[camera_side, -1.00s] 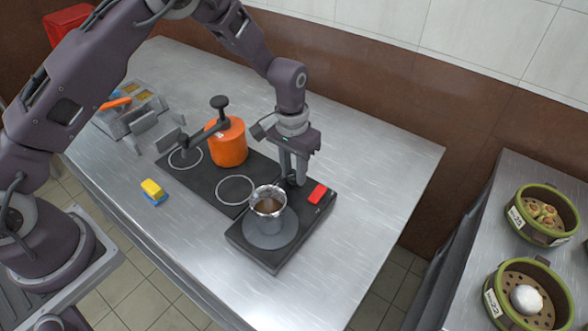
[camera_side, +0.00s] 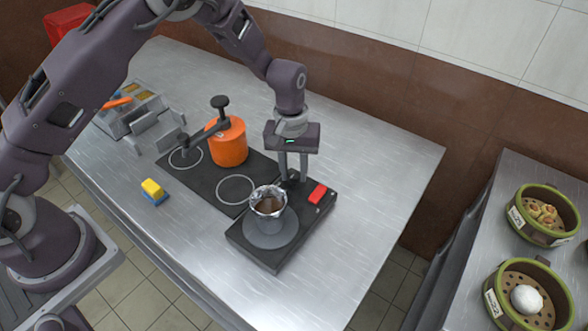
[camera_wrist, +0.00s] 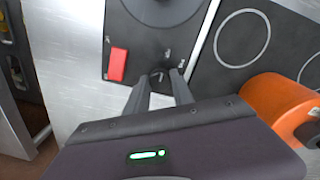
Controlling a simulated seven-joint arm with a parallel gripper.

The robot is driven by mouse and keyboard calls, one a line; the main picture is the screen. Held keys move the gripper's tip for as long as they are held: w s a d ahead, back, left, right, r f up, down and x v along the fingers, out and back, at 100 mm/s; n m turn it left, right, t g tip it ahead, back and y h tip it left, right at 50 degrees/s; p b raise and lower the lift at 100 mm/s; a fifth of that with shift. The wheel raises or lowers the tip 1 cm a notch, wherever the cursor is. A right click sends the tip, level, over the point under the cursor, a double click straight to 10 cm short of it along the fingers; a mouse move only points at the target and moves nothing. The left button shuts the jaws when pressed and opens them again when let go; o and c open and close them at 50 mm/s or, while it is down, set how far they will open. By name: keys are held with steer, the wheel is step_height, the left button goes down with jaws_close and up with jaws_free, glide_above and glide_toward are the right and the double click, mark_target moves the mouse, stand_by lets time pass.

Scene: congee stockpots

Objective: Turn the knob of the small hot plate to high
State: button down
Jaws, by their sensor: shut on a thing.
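The small hot plate (camera_side: 243,240) is a dark slab on the steel counter with a round grey heating disc. It also shows at the top of the wrist view (camera_wrist: 118,40). A metal pot (camera_side: 268,203) with a foil-like rim and brown contents stands on the disc. My gripper (camera_side: 293,180) points down at the back edge of the hot plate. In the wrist view my gripper (camera_wrist: 160,80) has its fingers shut around the small dark knob (camera_wrist: 158,74). The knob is mostly hidden by the fingers, and its setting cannot be read.
A red block-like switch (camera_side: 318,193) sits beside the knob; it also shows in the wrist view (camera_wrist: 117,65). An orange pot (camera_side: 229,145) stands on a dark two-ring cooktop (camera_side: 205,182) to the left. A yellow-and-blue sponge (camera_side: 153,191) lies in front. The counter's right side is clear.

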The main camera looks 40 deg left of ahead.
mark_target(293, 174)
stand_by(0.3)
steer(key=c, duration=1.1)
jaws_free()
step_height(293, 174, up, 7)
steer(key=shift+s+a+r, duration=0.1)
steer(key=s+a+r+m+t, duration=0.1)
steer(key=s+a+r, duration=0.1)
steer(key=s+r, duration=0.5)
steer(key=s+a+r+m+t, duration=0.1)
steer(key=s+a+r, duration=0.15)
steer(key=r, duration=0.85)
steer(key=s+a+r+m+t, duration=0.1)
steer(key=s+a, duration=0.1)
steer(key=s, duration=0.8)
steer(key=s+a+r+m+t, duration=0.1)
steer(key=s+a+m+t, duration=0.1)
steer(key=s, duration=0.7)
steer(key=shift+s+r+m, duration=0.3)
steer(key=shift+s+r, duration=0.05)
